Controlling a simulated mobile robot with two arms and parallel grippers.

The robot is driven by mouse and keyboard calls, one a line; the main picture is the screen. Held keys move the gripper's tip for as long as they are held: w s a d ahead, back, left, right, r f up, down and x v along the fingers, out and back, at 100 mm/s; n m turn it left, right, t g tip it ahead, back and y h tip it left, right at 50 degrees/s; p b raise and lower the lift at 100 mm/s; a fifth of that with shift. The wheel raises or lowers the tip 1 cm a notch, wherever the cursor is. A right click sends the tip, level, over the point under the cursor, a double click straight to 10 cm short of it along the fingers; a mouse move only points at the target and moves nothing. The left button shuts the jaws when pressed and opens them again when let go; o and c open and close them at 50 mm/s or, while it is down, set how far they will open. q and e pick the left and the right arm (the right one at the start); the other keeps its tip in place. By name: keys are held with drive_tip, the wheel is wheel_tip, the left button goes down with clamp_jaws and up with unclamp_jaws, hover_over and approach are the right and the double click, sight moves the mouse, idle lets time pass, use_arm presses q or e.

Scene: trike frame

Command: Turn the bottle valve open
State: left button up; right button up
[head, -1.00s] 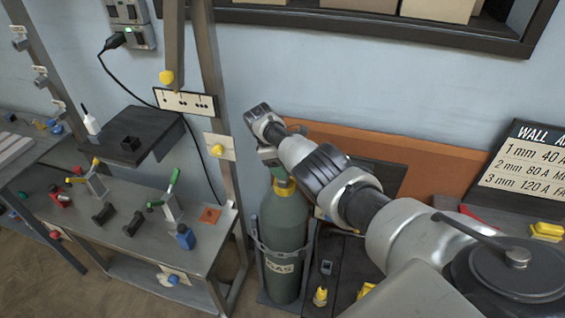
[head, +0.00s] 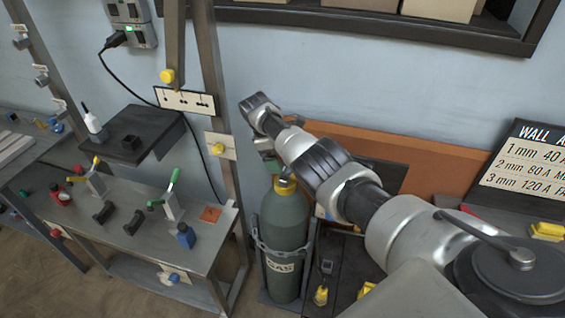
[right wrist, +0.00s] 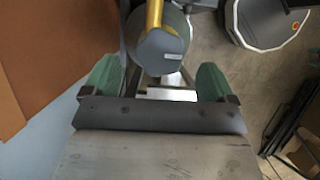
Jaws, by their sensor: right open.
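The gas bottle (head: 285,240) is a dark green-grey cylinder with a yellow collar (head: 285,186). It stands upright in a chained holder on the floor. My right arm reaches over it from the right. My right gripper (head: 268,158) is above the bottle's top, largely hidden behind my arm. In the right wrist view, the green fingers of my right gripper (right wrist: 159,80) are apart. A grey-blue rounded part (right wrist: 165,52) with a yellow piece shows just beyond them, and nothing is clearly gripped. I cannot make out the valve's position. My left gripper is out of view.
A metal bench (head: 130,245) with clamps and a blue bottle stands left of the gas bottle, beside an upright post (head: 215,90). An orange-brown panel (head: 425,165) stands behind my arm. A thickness sign (head: 525,165) is at the right.

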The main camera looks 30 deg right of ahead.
drive_tip(key=b+v, duration=0.1)
drive_tip(key=v, duration=0.7)
drive_tip(key=shift+b, duration=0.35)
